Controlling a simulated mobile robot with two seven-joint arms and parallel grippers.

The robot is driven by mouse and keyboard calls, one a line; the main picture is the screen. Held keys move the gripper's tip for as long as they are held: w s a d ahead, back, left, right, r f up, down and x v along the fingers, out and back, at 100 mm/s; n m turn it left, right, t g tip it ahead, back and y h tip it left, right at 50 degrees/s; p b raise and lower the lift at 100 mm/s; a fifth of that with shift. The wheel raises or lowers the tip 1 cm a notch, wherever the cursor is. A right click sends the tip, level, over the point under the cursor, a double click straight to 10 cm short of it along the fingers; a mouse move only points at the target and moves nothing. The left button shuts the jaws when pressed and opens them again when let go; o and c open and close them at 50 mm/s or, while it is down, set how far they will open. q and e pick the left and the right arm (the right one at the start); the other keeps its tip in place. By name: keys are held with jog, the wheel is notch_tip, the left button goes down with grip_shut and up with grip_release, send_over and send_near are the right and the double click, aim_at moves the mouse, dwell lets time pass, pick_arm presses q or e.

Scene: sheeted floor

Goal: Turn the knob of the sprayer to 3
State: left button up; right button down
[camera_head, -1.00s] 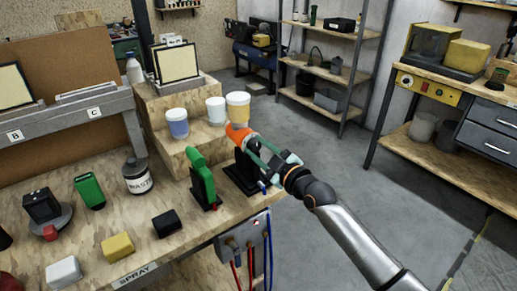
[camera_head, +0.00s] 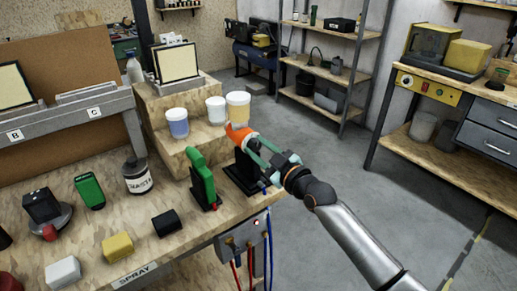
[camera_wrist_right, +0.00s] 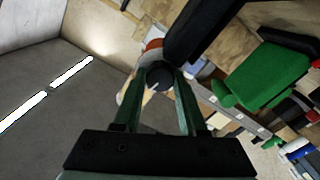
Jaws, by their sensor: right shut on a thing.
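The orange sprayer (camera_head: 241,135) sits on a black stand (camera_head: 240,178) at the right end of the plywood bench. A little of its orange body shows in the right wrist view (camera_wrist_right: 153,44). My right gripper (camera_head: 262,151) reaches it from the right. In the right wrist view its green fingers (camera_wrist_right: 160,84) are closed around the dark round knob (camera_wrist_right: 159,75) at the sprayer's rear. A pale mark shows on the knob's face, but I cannot read any number. A green sprayer (camera_head: 202,180) stands on its own holder to the left. My left gripper is not in view.
White, blue and yellow tubs (camera_head: 215,109) stand on the wooden step behind. A grey box with red and blue hoses (camera_head: 245,235) hangs on the bench's front edge. A WASTE jar (camera_head: 137,177) and small blocks stand further left. Floor at right is clear.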

jog(key=m, duration=0.8)
jog(key=shift+m, duration=0.9)
jog(key=shift+f, duration=0.1)
jog(key=shift+c, duration=2.2)
grip_release()
